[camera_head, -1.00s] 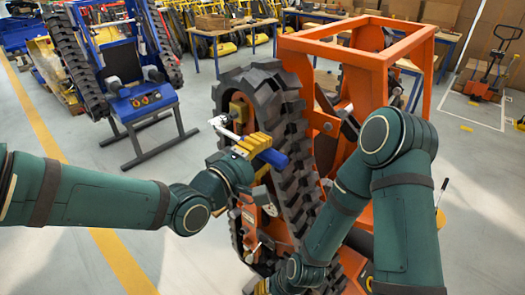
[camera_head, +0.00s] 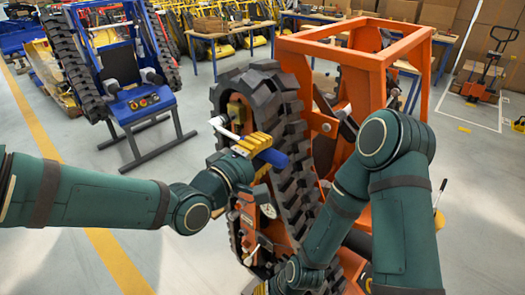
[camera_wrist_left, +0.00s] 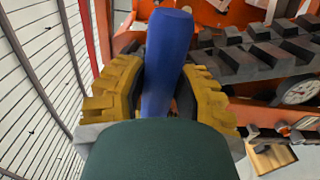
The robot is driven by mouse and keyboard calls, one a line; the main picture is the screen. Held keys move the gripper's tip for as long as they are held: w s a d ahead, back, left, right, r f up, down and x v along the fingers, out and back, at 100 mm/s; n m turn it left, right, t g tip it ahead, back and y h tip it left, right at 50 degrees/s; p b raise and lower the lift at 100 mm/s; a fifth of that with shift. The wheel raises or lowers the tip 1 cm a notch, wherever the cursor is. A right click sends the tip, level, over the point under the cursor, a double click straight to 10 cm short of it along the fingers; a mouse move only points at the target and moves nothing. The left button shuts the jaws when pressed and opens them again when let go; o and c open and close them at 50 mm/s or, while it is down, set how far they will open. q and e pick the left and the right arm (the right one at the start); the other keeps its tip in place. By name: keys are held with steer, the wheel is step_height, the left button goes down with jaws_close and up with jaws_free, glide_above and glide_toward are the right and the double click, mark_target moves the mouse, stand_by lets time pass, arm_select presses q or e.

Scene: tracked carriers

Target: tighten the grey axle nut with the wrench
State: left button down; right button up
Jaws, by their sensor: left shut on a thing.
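My left gripper (camera_head: 254,146) is shut on the blue handle of the wrench (camera_head: 272,158), beside the upper part of the orange carrier's black track. The handle also shows between the yellow finger pads in the left wrist view (camera_wrist_left: 163,65). The wrench's silver head (camera_head: 224,128) points left, beyond the fingers, in front of the track's opening. I cannot make out the grey axle nut, nor whether the wrench touches it. My right arm reaches down in front of the carrier. Its gripper is at the bottom edge, mostly hidden and cut off.
The orange tracked carrier (camera_head: 358,48) stands close in front, with a gauge (camera_head: 268,210) and levers low on its side. A blue carrier (camera_head: 140,102) on a stand is at the back left. The grey floor between them is clear. A pallet jack (camera_head: 483,85) stands far right.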

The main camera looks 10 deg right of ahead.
arm_select(q)
steer(key=shift+b+x, duration=0.5)
steer(key=shift+x, duration=0.45)
stand_by(1.4)
steer(key=shift+r, duration=0.1)
stand_by(0.5)
steer(key=c, duration=1.5)
jaws_free()
jaws_close()
steer(key=shift+f+m+b, duration=0.6)
steer(key=shift+f+b, duration=0.25)
steer(key=shift+b, duration=0.5)
steer(key=shift+w+f+m+b, duration=0.1)
steer(key=shift+f+m+b, duration=0.55)
steer(key=shift+b, duration=0.45)
steer(key=shift+a, duration=0.1)
